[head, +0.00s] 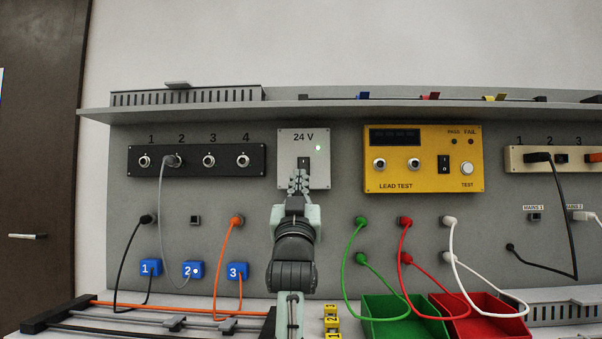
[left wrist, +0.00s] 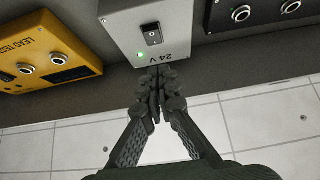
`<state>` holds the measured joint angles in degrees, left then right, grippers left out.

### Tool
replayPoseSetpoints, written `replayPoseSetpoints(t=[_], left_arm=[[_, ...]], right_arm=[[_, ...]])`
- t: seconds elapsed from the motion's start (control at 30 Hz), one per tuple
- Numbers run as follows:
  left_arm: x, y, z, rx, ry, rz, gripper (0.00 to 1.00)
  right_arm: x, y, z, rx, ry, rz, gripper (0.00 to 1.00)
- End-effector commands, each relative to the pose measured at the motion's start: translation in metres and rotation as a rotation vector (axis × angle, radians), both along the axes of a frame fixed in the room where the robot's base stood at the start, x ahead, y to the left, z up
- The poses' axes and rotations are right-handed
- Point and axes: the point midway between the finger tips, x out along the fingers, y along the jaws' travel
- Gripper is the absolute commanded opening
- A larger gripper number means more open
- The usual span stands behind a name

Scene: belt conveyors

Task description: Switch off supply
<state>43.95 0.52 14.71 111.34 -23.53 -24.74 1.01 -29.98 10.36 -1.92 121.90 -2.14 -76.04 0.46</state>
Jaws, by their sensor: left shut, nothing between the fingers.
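The supply is a light grey box marked 24 V (head: 321,165) on the back panel, with a black rocker switch and a lit green lamp (head: 318,148). In the left wrist view the box (left wrist: 184,44) appears upside down, with its switch (left wrist: 152,34) and the green lamp (left wrist: 141,55) glowing. My left gripper (head: 298,180) is shut and empty, in front of the box and covering the lower part of the switch in the head view. In the left wrist view its fingertips (left wrist: 156,72) are near the box's lettered edge; contact cannot be told. My right gripper is not in view.
A black socket panel (head: 196,174) is left of the box and a yellow lead tester (head: 424,180) right of it. Coloured leads hang on both sides. A green bin (head: 372,303) and a red bin (head: 478,326) stand below right. A shelf (head: 300,112) runs above.

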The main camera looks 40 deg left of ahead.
Motion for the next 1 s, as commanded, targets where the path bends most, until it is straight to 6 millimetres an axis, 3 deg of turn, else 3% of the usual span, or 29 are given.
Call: replayPoseSetpoints(t=[0.13,0.4,1.0], left_arm=[[0.021,0.013,0.022,0.0,0.0,0.001,0.0],[0.049,0.03,0.014,-0.001,0.0,-0.001,0.0],[0.059,0.037,0.01,-0.001,0.0,-0.001,0.0]], right_arm=[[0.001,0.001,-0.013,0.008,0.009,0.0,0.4],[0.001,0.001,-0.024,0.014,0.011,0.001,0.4],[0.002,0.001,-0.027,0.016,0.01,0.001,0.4]])
